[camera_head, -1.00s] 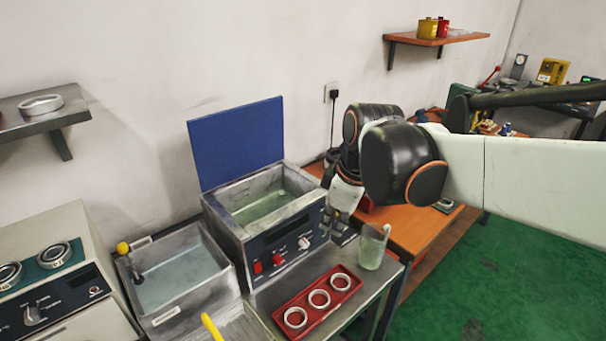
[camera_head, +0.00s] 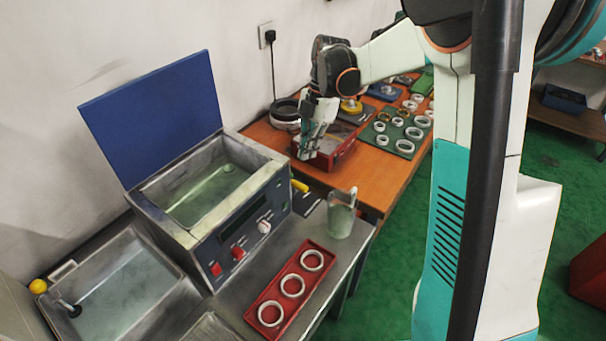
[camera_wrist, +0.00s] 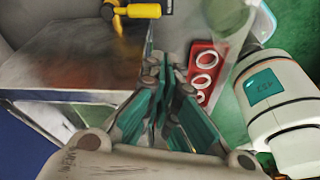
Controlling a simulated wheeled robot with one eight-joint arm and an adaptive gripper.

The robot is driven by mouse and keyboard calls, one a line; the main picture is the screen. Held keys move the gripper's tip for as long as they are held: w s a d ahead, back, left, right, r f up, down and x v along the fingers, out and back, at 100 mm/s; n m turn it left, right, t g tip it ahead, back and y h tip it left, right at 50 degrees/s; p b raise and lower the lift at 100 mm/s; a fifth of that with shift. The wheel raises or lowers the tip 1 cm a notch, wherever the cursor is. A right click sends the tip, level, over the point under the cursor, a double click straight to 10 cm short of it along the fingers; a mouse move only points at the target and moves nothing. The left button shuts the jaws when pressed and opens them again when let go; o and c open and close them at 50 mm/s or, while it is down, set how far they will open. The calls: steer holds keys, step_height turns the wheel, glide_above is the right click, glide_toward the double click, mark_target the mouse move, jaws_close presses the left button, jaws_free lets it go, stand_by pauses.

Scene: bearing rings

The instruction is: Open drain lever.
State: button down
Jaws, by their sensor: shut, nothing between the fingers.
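The drain lever (camera_head: 300,186) has a yellow handle and sits low at the right side of the metal cleaning tank (camera_head: 268,190). In the wrist view the yellow lever (camera_wrist: 143,11) shows at the top edge, with a yellow stub pointing downward and a dark part at its right end. My gripper (camera_head: 306,157) is shut and empty. It points down, beyond and above the lever in the head view, in front of a red box. In the wrist view my gripper (camera_wrist: 163,66) is apart from the lever. The tank's blue lid (camera_head: 155,115) stands open.
A glass beaker (camera_head: 341,215) stands right of the tank, near the bench edge. A red tray (camera_head: 270,314) with three rings lies in front. The red box (camera_head: 335,160) and boards of rings occupy the orange table (camera_head: 375,185). A sink (camera_head: 165,290) is at left.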

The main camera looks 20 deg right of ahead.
mark_target(293, 183)
steer(key=shift+w+d+f+n+g, duration=0.15)
steer(key=shift+w+f+n, duration=0.1)
steer(key=shift+f+n, duration=0.3)
steer(key=shift+w+f+n+g, duration=0.1)
steer(key=shift+w+f+n, duration=0.25)
steer(key=shift+f, duration=0.25)
steer(key=shift+w+d+f+n+g, duration=0.1)
steer(key=shift+w+f+n+g, duration=0.1)
steer(key=shift+f+n, duration=0.35)
steer(key=shift+f, duration=0.1)
steer(key=b+x, duration=0.3)
steer(key=x, duration=0.7)
steer(key=shift+a+b, duration=0.25)
steer(key=shift+b, duration=0.1)
